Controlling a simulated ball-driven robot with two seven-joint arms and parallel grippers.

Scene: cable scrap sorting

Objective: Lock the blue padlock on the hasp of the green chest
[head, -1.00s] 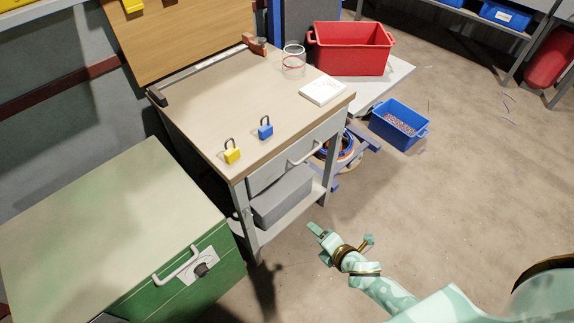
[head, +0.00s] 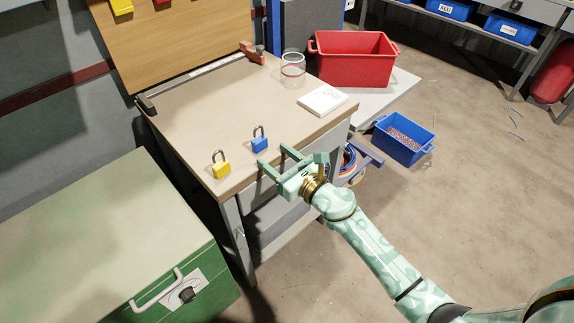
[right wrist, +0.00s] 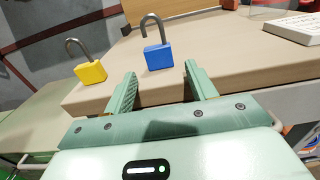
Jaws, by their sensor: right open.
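The blue padlock (head: 260,140) stands upright on the wooden workbench (head: 200,115) near its front edge. In the right wrist view the blue padlock (right wrist: 158,55) shows its shackle raised, with one leg out of the body. My right gripper (head: 272,158) is open and empty at the bench's front edge, just short of the blue padlock. In the right wrist view its fingers (right wrist: 160,82) point toward the padlock, which lies between and beyond them. The green chest (head: 190,300) is at the lower left, with a handle and a dark hasp fitting (head: 187,294) on its front. My left gripper is not in view.
A yellow padlock (head: 221,168) stands left of the blue one. A glass jar (head: 292,70), a white notepad (head: 322,100) and a red bin (head: 352,60) are farther back. A blue crate (head: 403,140) is on the floor to the right.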

